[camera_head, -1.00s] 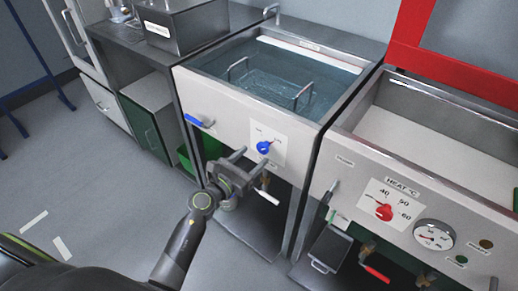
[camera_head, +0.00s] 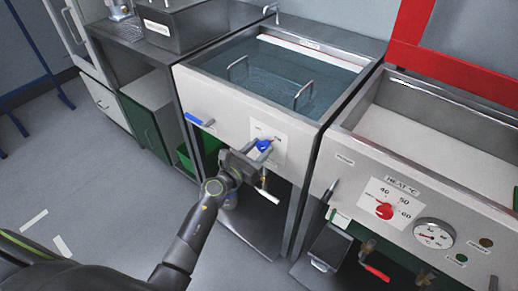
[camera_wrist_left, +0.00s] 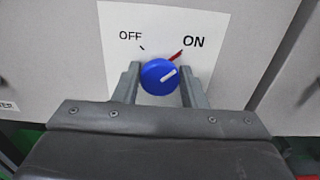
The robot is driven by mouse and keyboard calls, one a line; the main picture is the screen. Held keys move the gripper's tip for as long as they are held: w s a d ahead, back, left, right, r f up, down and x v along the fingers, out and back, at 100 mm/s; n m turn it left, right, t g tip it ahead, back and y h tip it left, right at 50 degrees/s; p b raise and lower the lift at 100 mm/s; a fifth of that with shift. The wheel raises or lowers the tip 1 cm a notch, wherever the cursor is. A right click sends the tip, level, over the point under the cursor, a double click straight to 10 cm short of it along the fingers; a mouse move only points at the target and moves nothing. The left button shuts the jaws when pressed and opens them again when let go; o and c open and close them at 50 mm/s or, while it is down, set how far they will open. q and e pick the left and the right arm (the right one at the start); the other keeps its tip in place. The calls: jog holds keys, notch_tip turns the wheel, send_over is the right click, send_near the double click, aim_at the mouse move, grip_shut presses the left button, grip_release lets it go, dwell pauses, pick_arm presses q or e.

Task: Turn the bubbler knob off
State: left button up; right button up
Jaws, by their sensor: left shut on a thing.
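The blue bubbler knob (camera_head: 263,145) is on the white front panel of the water tank (camera_head: 212,105). In the left wrist view the knob (camera_wrist_left: 159,78) sits below the printed words OFF, at upper left, and ON, at upper right. Its white mark points right and slightly up, on the ON side. A red line shows between the knob and ON. My left gripper (camera_wrist_left: 159,85) is shut on the knob, one finger on each side. In the head view the gripper (camera_head: 258,153) partly covers the knob. My right gripper is not in view.
A blue-handled lever (camera_head: 200,121) is left of the knob on the same panel. A valve (camera_head: 264,182) hangs below it. To the right, a second basin has a red heat knob (camera_head: 384,211) and a gauge (camera_head: 434,235). Open floor lies at left.

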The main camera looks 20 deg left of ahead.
pick_arm(q)
jog(key=shift+n, duration=0.3)
jog(key=n+p, duration=0.2)
jog(key=shift+a+r+n, duration=0.1)
jog(key=shift+n, duration=0.3)
jog(key=n+p, duration=0.2)
jog(key=n, duration=0.3)
jog(key=n+p, duration=0.2)
jog(key=n, duration=0.3)
jog(key=shift+a+n+p, duration=0.1)
jog(key=shift+n+p, duration=0.25)
jog(key=shift+n, duration=0.05)
jog(key=shift+f+n+p, duration=0.15)
jog(key=shift+n+p, duration=0.25)
jog(key=shift+n, duration=0.5)
jog(key=shift+f+n+p, duration=0.15)
jog(key=shift+n+p, duration=0.2)
jog(key=shift+n, duration=0.55)
jog(key=o, duration=1)
jog(key=shift+c, duration=0.2)
